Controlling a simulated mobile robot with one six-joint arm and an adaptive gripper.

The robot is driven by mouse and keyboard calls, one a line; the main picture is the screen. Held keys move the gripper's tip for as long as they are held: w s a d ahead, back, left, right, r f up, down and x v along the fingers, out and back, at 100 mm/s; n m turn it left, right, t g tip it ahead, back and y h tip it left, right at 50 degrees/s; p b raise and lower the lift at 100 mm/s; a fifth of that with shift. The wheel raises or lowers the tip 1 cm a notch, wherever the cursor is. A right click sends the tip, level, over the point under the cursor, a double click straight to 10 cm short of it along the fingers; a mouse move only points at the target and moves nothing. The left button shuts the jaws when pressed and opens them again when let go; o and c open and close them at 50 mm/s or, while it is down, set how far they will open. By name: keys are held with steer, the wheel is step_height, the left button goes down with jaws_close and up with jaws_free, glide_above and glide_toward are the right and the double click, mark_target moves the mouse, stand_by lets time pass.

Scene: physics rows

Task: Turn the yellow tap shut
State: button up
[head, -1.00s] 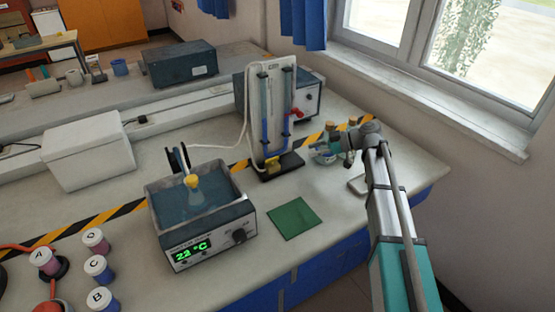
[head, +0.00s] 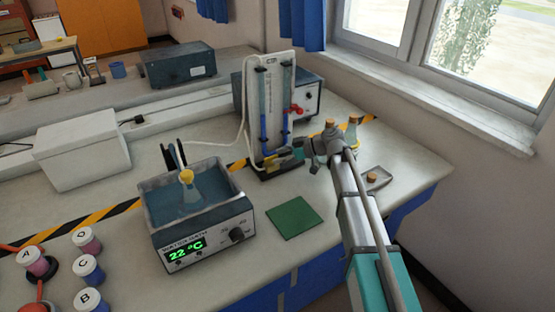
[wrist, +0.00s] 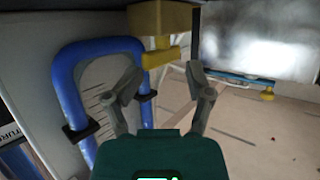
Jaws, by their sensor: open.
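The yellow tap (head: 276,159) sits low on the front of an upright white stand with blue tubing, partly hidden by my gripper in the head view. In the wrist view the tap shows as a yellow block (wrist: 160,18) with a yellow lever (wrist: 160,56) below it. My gripper (head: 297,154) is at the right of the tap in the head view. In the wrist view my gripper (wrist: 164,72) is open, with its fingertips on either side of the lever's line and nothing held. Whether a finger touches the lever I cannot tell.
Corked flasks (head: 352,132) stand close behind my wrist. A water bath (head: 200,232) holding a flask is at the left. A green mat (head: 294,217) lies on clear bench in front.

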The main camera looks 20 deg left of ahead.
steer(key=shift+s+a+f, duration=0.25)
steer(key=shift+s+a, duration=0.1)
steer(key=shift+a, duration=0.1)
jaws_close()
stand_by(0.3)
